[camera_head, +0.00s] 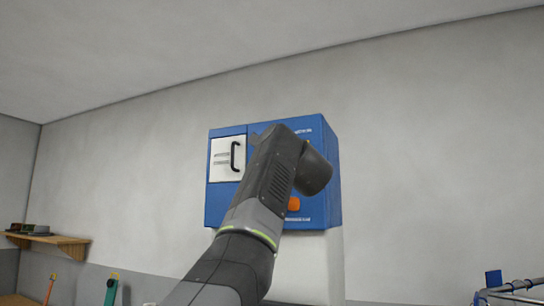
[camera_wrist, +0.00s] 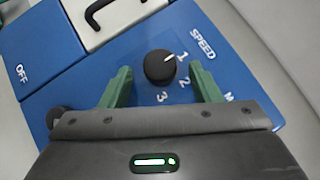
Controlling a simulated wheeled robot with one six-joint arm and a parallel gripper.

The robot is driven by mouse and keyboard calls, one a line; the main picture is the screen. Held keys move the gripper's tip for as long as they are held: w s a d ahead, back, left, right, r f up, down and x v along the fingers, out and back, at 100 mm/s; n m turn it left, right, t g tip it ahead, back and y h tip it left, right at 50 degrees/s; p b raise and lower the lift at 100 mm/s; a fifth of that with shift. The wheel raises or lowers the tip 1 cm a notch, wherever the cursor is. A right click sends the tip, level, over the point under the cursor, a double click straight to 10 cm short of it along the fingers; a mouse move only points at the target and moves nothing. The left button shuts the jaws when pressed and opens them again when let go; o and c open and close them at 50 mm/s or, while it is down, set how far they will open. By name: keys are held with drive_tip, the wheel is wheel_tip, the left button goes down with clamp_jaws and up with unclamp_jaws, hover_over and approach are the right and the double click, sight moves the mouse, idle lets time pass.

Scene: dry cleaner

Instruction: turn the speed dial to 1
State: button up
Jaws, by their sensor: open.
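The speed dial (camera_wrist: 160,67) is a round black knob on the blue panel (camera_wrist: 110,50). Its white pointer mark is directed towards the printed 1, with 2 and 3 further round the dial. The word SPEED is printed beyond the 1. My gripper (camera_wrist: 161,72) is open, with one green finger on each side of the dial. I see gaps between the fingers and the knob; I cannot tell how deep the fingertips reach. In the head view my arm covers the dial and gripper in front of the blue control box (camera_head: 275,133).
A white door with a black handle (camera_head: 235,157) is on the box's left; the handle also shows in the wrist view (camera_wrist: 92,14). An orange part (camera_head: 294,204) sits low on the box.

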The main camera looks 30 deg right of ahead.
drive_tip(key=b+v, duration=0.5)
drive_tip(key=v, duration=0.8)
drive_tip(key=p+x, duration=0.5)
drive_tip(key=x, duration=0.8)
drive_tip(key=shift+w+r+p, duration=0.15)
drive_tip(key=shift+w+p, duration=0.2)
drive_tip(key=shift+p, duration=0.05)
drive_tip(key=shift+s, duration=0.1)
